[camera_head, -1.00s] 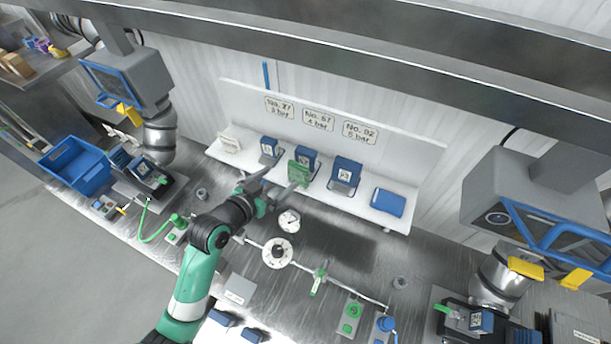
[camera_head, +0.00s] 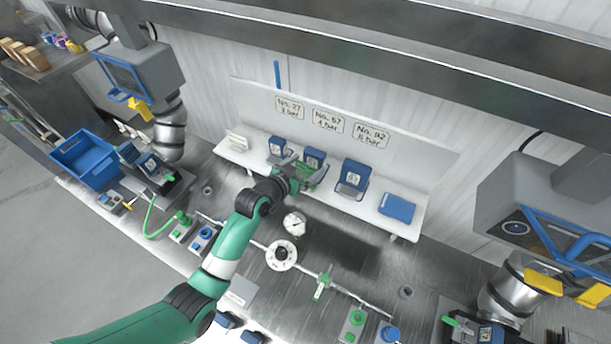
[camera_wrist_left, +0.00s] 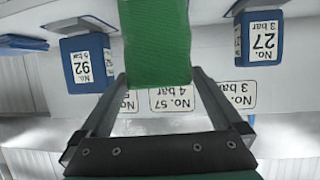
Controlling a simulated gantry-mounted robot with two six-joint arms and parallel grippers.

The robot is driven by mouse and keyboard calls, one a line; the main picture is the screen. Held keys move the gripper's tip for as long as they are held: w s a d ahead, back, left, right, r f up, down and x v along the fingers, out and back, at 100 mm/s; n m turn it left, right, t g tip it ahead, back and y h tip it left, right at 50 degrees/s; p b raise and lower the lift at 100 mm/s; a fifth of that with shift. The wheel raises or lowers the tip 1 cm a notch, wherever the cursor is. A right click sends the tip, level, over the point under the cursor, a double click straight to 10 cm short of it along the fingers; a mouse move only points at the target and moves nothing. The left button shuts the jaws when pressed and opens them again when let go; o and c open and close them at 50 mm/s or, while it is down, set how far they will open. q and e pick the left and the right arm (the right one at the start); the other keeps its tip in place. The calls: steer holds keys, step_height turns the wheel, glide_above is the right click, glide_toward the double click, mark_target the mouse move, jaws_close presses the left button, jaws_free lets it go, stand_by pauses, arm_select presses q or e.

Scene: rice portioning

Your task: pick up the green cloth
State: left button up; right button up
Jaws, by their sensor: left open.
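The green cloth (camera_head: 307,175) shows at the front of the white shelf, partly hidden by my left gripper (camera_head: 297,166). In the left wrist view the green cloth (camera_wrist_left: 158,45) is a woven green strip running up out of the picture. My left gripper (camera_wrist_left: 160,76) is open there, with one finger on each side of the cloth's near end. A gap shows between cloth and fingers; I cannot tell how deep the cloth lies between them. My right gripper is not in view.
Blue blocks with number labels stand on the white shelf (camera_head: 236,152), beside a folded blue cloth (camera_head: 397,207). A blue crate (camera_head: 86,160) is at the left. Gauges (camera_head: 281,255), a green valve handle (camera_head: 323,286) and buttons occupy the bench below the shelf.

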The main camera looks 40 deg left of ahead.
arm_select(q)
steer(key=c, duration=1.2)
step_height(320, 180, up, 8)
steer(key=shift+f, duration=0.15)
step_height(320, 180, up, 2)
steer(key=p, duration=0.2)
steer(key=shift+r+p, duration=0.25)
steer(key=shift+p, duration=0.05)
steer(key=shift+f, duration=0.1)
